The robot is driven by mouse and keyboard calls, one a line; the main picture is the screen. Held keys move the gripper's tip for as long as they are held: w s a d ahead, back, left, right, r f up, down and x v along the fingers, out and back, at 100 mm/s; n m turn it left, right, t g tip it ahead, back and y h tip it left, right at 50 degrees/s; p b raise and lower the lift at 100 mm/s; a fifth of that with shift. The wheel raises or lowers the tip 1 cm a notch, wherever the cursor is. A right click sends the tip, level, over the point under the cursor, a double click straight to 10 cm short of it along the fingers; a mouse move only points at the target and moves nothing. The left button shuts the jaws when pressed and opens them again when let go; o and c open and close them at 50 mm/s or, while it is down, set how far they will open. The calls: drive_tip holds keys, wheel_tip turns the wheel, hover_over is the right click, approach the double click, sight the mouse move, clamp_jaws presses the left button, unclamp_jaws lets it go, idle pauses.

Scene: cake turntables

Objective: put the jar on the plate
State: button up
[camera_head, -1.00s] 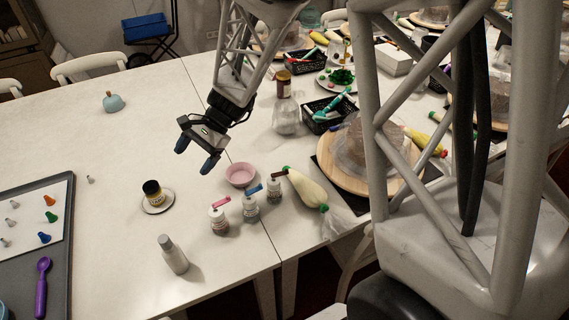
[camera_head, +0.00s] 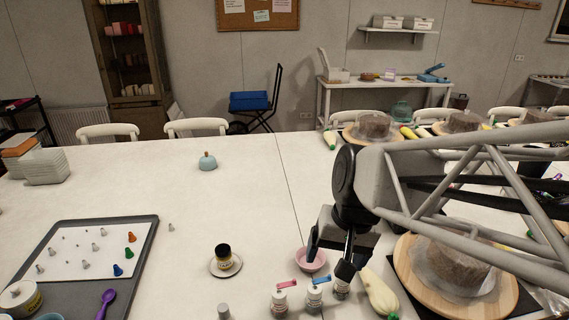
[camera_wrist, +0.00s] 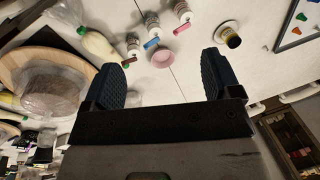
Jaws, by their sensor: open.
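The jar (camera_head: 223,251) is small, with a dark lid and a yellow label. It stands upright on the small round plate (camera_head: 226,270) on the white table. Both also show in the wrist view, the jar (camera_wrist: 233,41) standing on the plate (camera_wrist: 222,28) at the upper right. My gripper (camera_head: 331,256) is open, its two dark fingers apart, to the right of the jar and over the pink bowl's area. In the wrist view my gripper (camera_wrist: 160,82) shows nothing held between its fingers. It does not touch the jar or plate.
A pink bowl (camera_head: 311,261) and several small bottles (camera_head: 279,301) stand near my gripper. A grey tray (camera_head: 137,262) with piping tips lies at the left. A cake on a wooden turntable (camera_head: 408,265) stands at the right. The table's back middle is mostly clear.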

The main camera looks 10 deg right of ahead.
drive_tip(key=s+d+r+n+t+h, duration=0.1)
drive_tip(key=s+d+r+n+h, duration=0.1)
drive_tip(key=s, duration=0.3)
drive_tip(key=shift+s+d+t, duration=0.25)
drive_tip(key=shift+d+t, duration=0.05)
drive_tip(key=shift+d, duration=0.3)
idle(0.8)
